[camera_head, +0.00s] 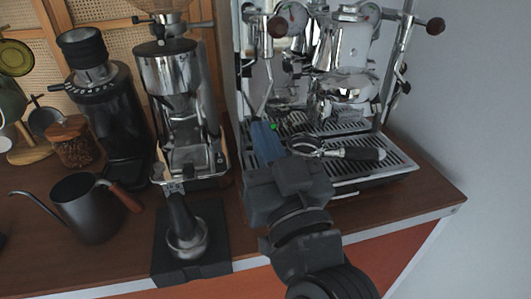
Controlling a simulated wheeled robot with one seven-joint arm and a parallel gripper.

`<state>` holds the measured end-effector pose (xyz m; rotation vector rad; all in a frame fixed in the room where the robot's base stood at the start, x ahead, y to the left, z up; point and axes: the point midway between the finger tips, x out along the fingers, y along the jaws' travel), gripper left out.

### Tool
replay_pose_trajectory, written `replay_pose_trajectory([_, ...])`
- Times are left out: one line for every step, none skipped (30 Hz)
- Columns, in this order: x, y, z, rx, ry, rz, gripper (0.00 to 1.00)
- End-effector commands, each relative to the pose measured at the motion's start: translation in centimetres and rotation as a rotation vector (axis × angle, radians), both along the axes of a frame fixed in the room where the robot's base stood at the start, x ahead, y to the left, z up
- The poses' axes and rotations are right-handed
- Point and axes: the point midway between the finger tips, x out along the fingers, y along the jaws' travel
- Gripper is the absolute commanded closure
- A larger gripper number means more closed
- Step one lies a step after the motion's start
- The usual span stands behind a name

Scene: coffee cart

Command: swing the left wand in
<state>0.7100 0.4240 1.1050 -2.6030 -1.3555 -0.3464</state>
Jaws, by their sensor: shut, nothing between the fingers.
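The espresso machine (340,60) stands at the back right, chrome, with its drip tray (396,161) in front. The left wand (268,88) is a thin metal tube hanging down at the machine's left side, below a dark round knob (277,27). My gripper (266,132) is shut and empty, with its blue fingers pointing toward the machine's left side. The fingertips are close to the wand's lower end; whether they touch it I cannot tell. The wand's tip is partly hidden near the fingers.
A portafilter (358,153) lies on the drip tray just right of my gripper. The right wand (395,62) hangs at the far side.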

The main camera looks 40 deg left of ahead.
Motion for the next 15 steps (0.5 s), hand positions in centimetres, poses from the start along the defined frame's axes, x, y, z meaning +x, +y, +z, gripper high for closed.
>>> replay_pose_trajectory([0.1,0.1,-0.8,0.01,-0.008,0.0,1.0])
replay_pose_trajectory([0.1,0.1,-0.9,0.015,-0.013,0.0,1.0])
replay_pose_trajectory([0.1,0.2,-1.0,0.022,-0.019,0.001,1.0])
replay_pose_trajectory([0.2,0.2,-1.0,0.028,-0.024,0.0,1.0])
replay_pose_trajectory([0.2,0.3,-1.1,0.033,-0.029,0.0,1.0])
replay_pose_trajectory([0.3,0.3,-1.1,0.04,-0.034,0.0,1.0])
replay_pose_trajectory([0.3,0.4,-1.2,0.045,-0.039,0.0,1.0])
replay_pose_trajectory([0.4,0.4,-1.3,0.05,-0.043,-0.001,1.0])
replay_pose_trajectory([0.4,0.4,-1.4,0.057,-0.048,0.0,1.0])
replay_pose_trajectory([0.5,0.5,-1.5,0.062,-0.053,-0.001,1.0])
replay_pose_trajectory([0.5,0.5,-1.5,0.067,-0.058,-0.001,1.0])
replay_pose_trajectory([0.6,0.6,-1.6,0.074,-0.064,0.0,1.0])
replay_pose_trajectory([0.6,0.6,-1.7,0.079,-0.069,-0.001,1.0])
replay_pose_trajectory([0.6,0.7,-1.8,0.084,-0.072,-0.001,1.0])
replay_pose_trajectory([0.7,0.8,-1.9,0.091,-0.079,0.0,1.0])
